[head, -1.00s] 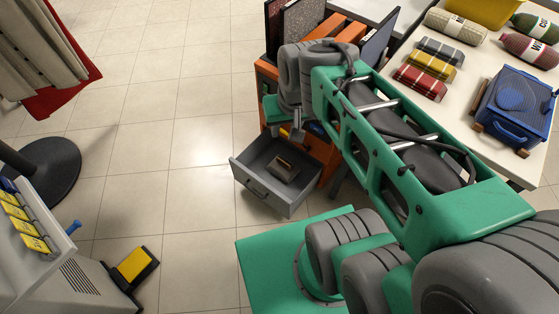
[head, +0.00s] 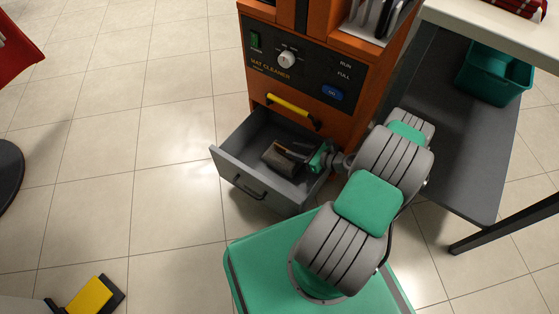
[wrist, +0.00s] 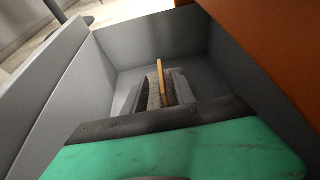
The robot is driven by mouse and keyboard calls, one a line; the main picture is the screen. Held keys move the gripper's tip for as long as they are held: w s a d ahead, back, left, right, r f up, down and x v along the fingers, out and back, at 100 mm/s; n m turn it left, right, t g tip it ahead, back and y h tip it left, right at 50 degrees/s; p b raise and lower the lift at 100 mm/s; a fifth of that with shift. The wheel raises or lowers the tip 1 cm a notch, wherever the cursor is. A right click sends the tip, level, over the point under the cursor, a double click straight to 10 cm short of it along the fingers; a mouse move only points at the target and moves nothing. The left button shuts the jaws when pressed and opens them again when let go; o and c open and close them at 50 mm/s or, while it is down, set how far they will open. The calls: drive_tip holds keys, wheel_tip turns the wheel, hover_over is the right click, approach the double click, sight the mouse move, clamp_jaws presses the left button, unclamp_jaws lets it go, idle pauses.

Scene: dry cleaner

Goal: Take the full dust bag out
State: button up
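The full dust bag (head: 279,160), a grey-brown block with a tan strip, lies in the open grey drawer (head: 231,172) of the orange mat cleaner. It also shows in the wrist view (wrist: 155,98), with the tan strip standing up along it. My gripper (head: 291,150) reaches into the drawer from the right, low over the bag. Its dark fingers look spread, with the tan strip between them. The fingertips are partly hidden, and I cannot tell whether they touch the bag.
The mat cleaner (head: 345,75) has a control panel and a yellow handle (head: 293,110) above the drawer. A dark shelf (head: 450,130) with a teal bin (head: 494,72) stands to the right. A black-and-yellow object (head: 92,296) lies at lower left. The tiled floor left of the drawer is clear.

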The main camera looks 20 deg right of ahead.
sight(280, 146)
drive_tip(key=b+x, duration=0.3)
drive_tip(key=x, duration=0.5)
drive_tip(key=shift+r, duration=0.1)
clamp_jaws()
idle(1.1)
